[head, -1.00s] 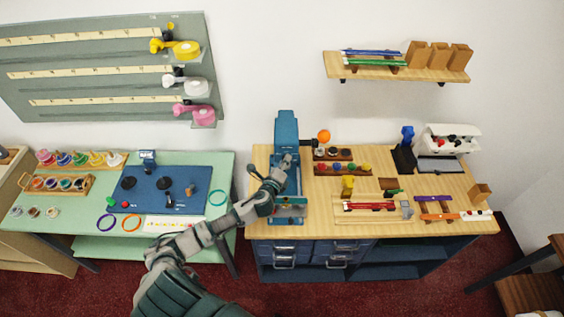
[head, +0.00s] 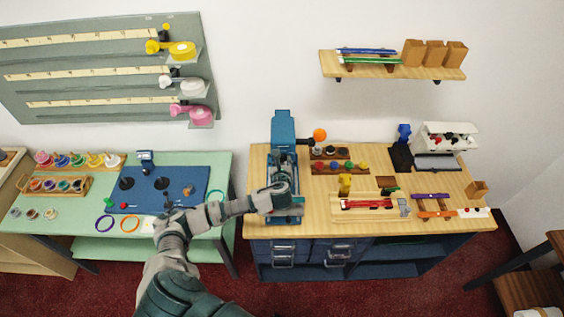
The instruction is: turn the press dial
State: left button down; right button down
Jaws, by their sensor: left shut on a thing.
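The blue press (head: 283,128) stands upright at the left end of the wooden counter. An orange ball knob (head: 319,135) sticks out at its right side. My left gripper (head: 283,164) is at the front of the press, over its middle, with the wrist above the press base (head: 297,217). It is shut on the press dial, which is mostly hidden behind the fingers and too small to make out. My right gripper is not in view.
Right of the press, the wooden counter (head: 318,225) holds a rack of coloured knobs (head: 340,167), a tray with a red piece (head: 367,204) and a dark blue stand (head: 402,150). The green table (head: 222,172) at left holds a blue mat (head: 200,178) and rings.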

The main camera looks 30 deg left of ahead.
pick_arm(q)
jog(key=shift+s+d+f+m+g+y, duration=0.15)
jog(key=shift+m+g+y, duration=0.15)
jog(key=shift+m+y, duration=0.4)
jog(key=shift+w+d+f+m+g+y, duration=0.1)
jog(key=shift+f+m+g+y, duration=0.2)
jog(key=shift+m, duration=0.75)
jog(key=shift+s+d+f+m+g+y, duration=0.1)
jog(key=shift+m+g+y, duration=0.2)
jog(key=shift+m+y, duration=0.45)
jog(key=shift+a, duration=0.1)
jog(key=c, duration=1)
grip_release()
jog(key=shift+o, duration=0.8)
jog(key=shift+w+a+r, duration=0.1)
jog(key=shift+w+r, duration=0.1)
jog(key=v, duration=1.2)
jog(key=shift+f, duration=0.1)
